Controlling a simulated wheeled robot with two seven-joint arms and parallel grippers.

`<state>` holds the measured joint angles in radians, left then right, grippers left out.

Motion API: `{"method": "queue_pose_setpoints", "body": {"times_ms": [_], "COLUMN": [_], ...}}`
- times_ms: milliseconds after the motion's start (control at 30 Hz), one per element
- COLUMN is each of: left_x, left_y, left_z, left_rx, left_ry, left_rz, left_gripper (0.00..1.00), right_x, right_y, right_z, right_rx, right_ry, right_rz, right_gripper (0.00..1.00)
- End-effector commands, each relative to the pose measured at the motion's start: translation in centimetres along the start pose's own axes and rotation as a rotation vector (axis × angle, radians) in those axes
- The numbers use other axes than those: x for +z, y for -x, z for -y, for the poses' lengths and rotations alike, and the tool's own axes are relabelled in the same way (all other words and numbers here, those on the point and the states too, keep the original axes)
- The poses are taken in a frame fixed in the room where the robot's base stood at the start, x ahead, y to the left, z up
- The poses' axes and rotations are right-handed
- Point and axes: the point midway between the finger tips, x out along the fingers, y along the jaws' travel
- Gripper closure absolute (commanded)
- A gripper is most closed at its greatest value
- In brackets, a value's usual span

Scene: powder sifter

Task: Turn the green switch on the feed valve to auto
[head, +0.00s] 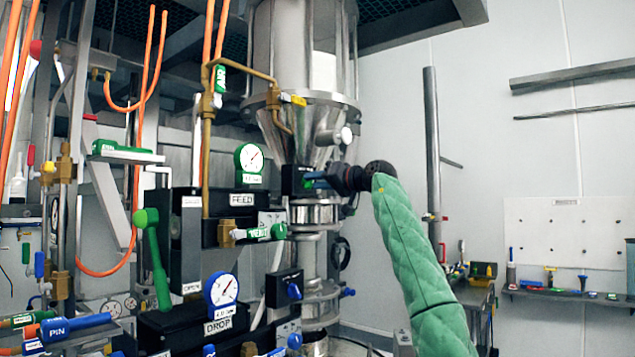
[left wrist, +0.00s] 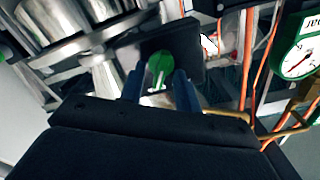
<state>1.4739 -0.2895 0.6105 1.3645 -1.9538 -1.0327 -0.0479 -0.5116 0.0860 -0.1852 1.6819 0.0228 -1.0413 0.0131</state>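The green switch (left wrist: 160,68) is a round green knob with a pale mark, on a black box (left wrist: 182,45) in the left wrist view. In the head view the black box (head: 291,180) sits at the foot of the steel hopper cone, and the knob is mostly hidden by my gripper. My left gripper (head: 316,182) is right at the box. Its two blue fingers (left wrist: 160,85) are apart, with the knob showing between their tips and a gap on each side. I cannot tell how the knob is turned. My right gripper is not in view.
The steel hopper (head: 325,60) rises above the box. A green-rimmed gauge (head: 250,158) and FEED block (head: 242,199) stand to the left. A blue gauge (head: 222,289) and a lower black box with a blue knob (head: 285,289) are below. Orange hoses hang at the left.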

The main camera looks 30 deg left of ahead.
Motion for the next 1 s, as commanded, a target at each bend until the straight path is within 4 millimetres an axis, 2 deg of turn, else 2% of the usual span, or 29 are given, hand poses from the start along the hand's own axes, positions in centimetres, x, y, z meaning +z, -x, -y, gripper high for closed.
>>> {"method": "queue_pose_setpoints", "body": {"times_ms": [33,167,200,533,767,900,1000], "left_x": [0.0,0.0,0.0,0.1,0.1,0.2,0.2], "left_y": [0.0,0.0,0.0,-0.1,-0.2,-0.2,-0.2], "left_z": [0.0,0.0,0.0,0.0,0.0,0.0,0.1], "left_rx": [0.000,0.000,0.000,-0.002,-0.004,-0.004,-0.004], "left_ry": [0.000,0.000,0.000,0.025,0.136,0.249,0.343], "left_rz": [0.000,0.000,0.000,0.001,0.000,0.000,0.000], "left_gripper": [0.71,0.97,1.00,1.00,1.00,1.00,1.00], "right_x": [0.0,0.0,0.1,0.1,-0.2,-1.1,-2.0], "right_y": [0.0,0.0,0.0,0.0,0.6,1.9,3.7], "right_z": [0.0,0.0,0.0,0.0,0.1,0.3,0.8], "right_rx": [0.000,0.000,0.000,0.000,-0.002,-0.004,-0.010], "right_ry": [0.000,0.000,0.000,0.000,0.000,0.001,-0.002], "right_rz": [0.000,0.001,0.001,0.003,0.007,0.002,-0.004], "right_gripper": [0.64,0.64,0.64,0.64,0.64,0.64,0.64]}}
